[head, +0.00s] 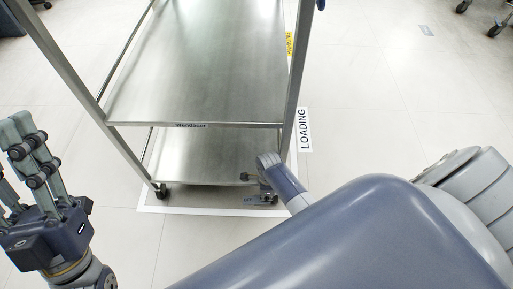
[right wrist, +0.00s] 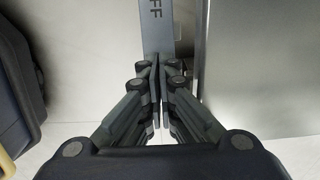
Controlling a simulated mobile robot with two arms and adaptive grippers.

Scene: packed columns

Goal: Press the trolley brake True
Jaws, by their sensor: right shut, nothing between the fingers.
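The steel trolley (head: 205,75) stands upright on casters, with two of its shelves showing in the head view. Its front left caster (head: 161,190) is visible. My right gripper (head: 266,198) is low at the trolley's front right corner, mostly foreshortened there. In the right wrist view it (right wrist: 160,68) is shut and empty. A grey bar marked "FF", apparently the brake pedal (right wrist: 156,25), extends beyond its fingertips; whether they touch cannot be told. My left gripper (head: 24,150) is raised at the left, away from the trolley, its finger gap unclear.

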